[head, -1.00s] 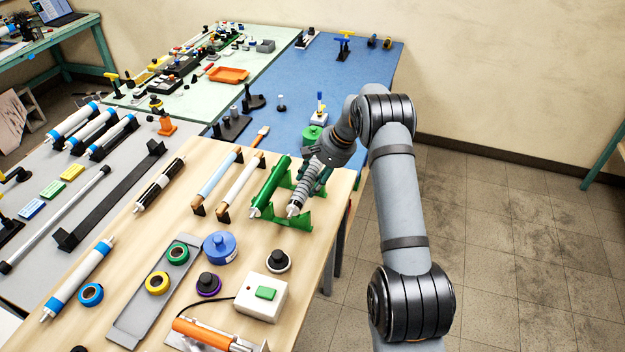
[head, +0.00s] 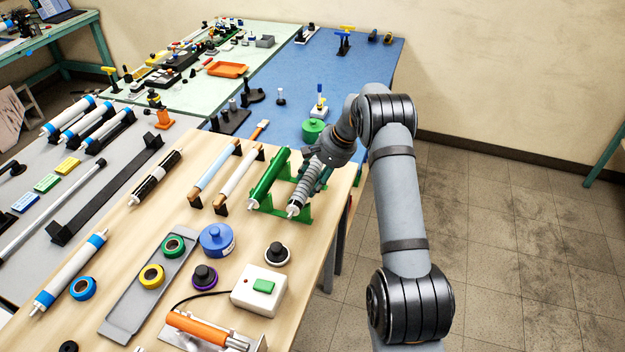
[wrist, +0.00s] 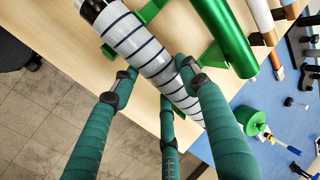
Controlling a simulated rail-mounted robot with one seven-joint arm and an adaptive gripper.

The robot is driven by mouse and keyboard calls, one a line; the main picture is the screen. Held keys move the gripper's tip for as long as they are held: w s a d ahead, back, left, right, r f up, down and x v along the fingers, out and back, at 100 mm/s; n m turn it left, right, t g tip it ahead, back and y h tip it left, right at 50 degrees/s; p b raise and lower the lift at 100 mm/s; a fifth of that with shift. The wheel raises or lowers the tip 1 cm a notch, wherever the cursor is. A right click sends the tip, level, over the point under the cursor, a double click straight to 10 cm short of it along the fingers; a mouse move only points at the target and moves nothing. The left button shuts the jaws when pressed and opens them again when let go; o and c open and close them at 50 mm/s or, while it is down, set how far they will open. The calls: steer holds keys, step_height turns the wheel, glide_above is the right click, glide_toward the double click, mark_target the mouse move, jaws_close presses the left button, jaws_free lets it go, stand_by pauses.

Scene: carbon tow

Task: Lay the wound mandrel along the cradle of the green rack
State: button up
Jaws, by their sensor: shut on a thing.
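The wound mandrel (head: 299,196), white with dark spiral stripes, lies lengthwise over the right side of the green rack (head: 306,214). A plain green roller (head: 268,180) occupies the rack's left side, parallel to it. My gripper (head: 317,174) is shut on the mandrel near its far end. In the wrist view, the green fingers (wrist: 155,76) close around the mandrel (wrist: 140,42), and green rack supports (wrist: 213,55) show on both sides of it. Whether the mandrel rests fully on the supports or slightly above them is hard to tell.
White and light-blue rollers (head: 238,180) on dark stands lie left of the rack. A blue spool (head: 217,240), a black knob (head: 276,254) and a white switch box (head: 259,290) stand in front. The table's right edge runs close beside the rack.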

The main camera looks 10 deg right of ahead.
steer(key=shift+f+b, duration=0.7)
steer(key=o, duration=1.6)
steer(key=v, duration=1.2)
steer(key=shift+f, duration=0.1)
steer(key=x, duration=1.1)
steer(key=shift+w+a+f, duration=0.1)
steer(key=shift+a+f, duration=0.1)
steer(key=shift+f, duration=0.1)
steer(key=shift+r+p, duration=0.35)
steer(key=shift+p, duration=0.1)
